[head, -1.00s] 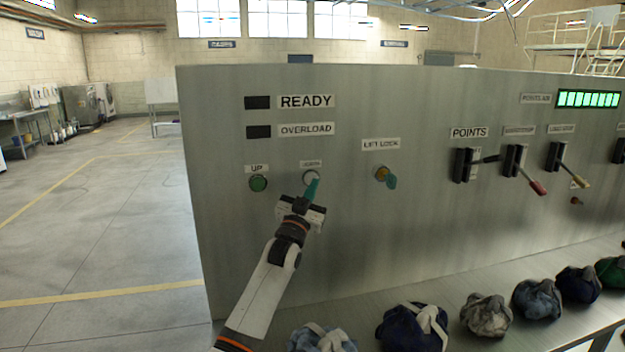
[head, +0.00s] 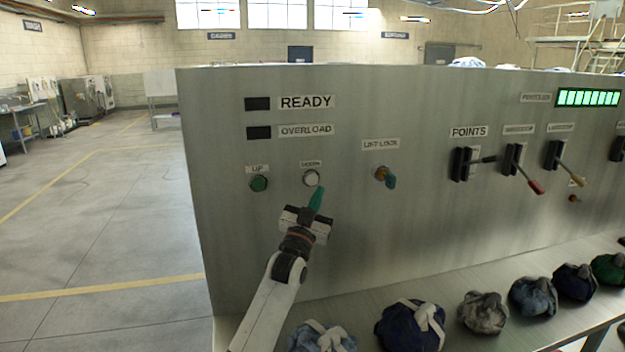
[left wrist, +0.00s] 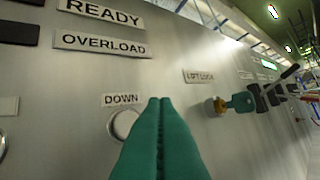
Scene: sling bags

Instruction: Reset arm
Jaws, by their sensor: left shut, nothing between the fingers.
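My left gripper (head: 317,197) is shut and empty, its green fingertips together. It is just below and slightly right of the white DOWN button (head: 311,178) on the metal panel (head: 400,225). In the left wrist view the closed fingers (left wrist: 160,135) cover part of the DOWN button (left wrist: 125,124). They look apart from the button, though the exact gap cannot be told. My right gripper does not show.
The green UP button (head: 258,183) is to the left. The lift lock key (head: 387,177) and several levers, one red-tipped (head: 536,187), are to the right. Sling bags (head: 411,326) lie on the ledge below the panel. Open floor (head: 90,240) is at left.

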